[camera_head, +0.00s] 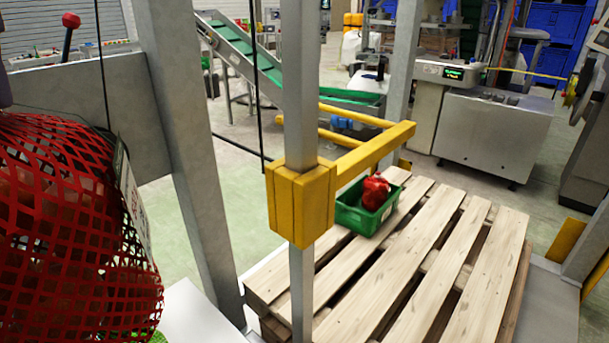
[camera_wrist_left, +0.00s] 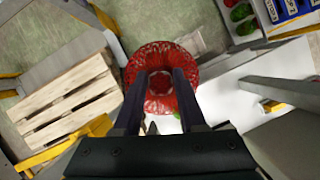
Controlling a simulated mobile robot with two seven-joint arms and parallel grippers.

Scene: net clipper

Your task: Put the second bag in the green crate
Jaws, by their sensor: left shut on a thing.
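A red net bag (camera_head: 65,235) fills the left edge of the head view, very close to the camera, with a printed label on its right side. In the left wrist view the same bag (camera_wrist_left: 155,55) hangs at the fingers of my left gripper (camera_wrist_left: 158,78), which is shut on it. The green crate (camera_head: 353,219) stands on the far left corner of the wooden pallet, well to the right of the held bag. Another red bag (camera_head: 375,192) is in the crate. I do not make out the crate in the wrist view. My right gripper is not in view.
The pallet (camera_head: 440,250) is otherwise bare. A grey post (camera_head: 300,120) with a yellow bracket (camera_head: 300,205) and rail stands between the held bag and the crate. Another grey post (camera_head: 185,150) is nearer the bag. A white surface (camera_wrist_left: 240,100) lies below the bag.

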